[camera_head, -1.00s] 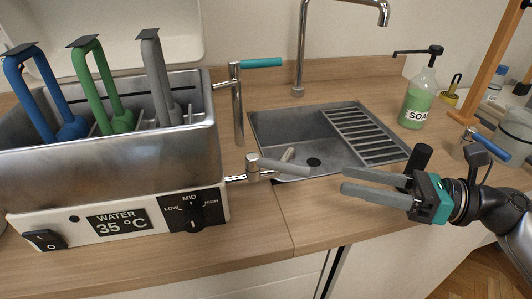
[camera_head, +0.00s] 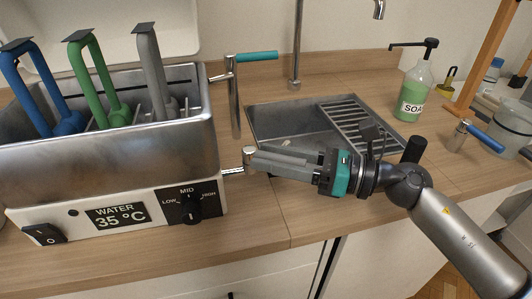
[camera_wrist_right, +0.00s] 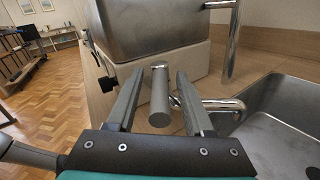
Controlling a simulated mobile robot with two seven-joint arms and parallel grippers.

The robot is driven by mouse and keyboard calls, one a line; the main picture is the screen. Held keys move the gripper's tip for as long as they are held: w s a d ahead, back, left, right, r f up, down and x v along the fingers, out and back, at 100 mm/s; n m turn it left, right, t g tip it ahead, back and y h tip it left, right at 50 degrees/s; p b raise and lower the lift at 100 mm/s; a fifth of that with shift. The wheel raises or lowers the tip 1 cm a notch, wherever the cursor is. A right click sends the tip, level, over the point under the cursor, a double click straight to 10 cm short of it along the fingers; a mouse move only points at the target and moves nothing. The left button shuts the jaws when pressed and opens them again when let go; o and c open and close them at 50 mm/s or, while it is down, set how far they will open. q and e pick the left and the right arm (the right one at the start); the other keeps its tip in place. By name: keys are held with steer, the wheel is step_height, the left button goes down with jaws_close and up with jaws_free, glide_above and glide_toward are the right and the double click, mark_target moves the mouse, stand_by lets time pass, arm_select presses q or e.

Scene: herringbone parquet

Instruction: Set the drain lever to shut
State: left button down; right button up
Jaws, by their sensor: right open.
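The drain lever (camera_wrist_right: 159,110) is a grey round bar on the drain valve (camera_head: 249,157), low on the right side of the metal water bath (camera_head: 120,160). It points out toward the right wrist camera. My right gripper (camera_head: 258,162) is open at the valve. In the right wrist view the two fingers (camera_wrist_right: 158,84) stand on either side of the lever, with a visible gap to each. In the head view the fingers hide most of the lever. A bent metal drain spout (camera_wrist_right: 215,104) reaches toward the sink. My left gripper is not in view.
The sink (camera_head: 290,115) with its ribbed rack lies behind my right gripper. A teal-handled upright pipe (camera_head: 235,105) stands beside the bath. Soap (camera_head: 412,95) and a blue-handled item (camera_head: 482,136) are at right. The counter front (camera_head: 270,215) is clear.

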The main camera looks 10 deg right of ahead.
steer(key=shift+w+a, duration=0.35)
steer(key=shift+a, duration=0.2)
steer(key=shift+c, duration=0.2)
jaws_close()
stand_by(1.0)
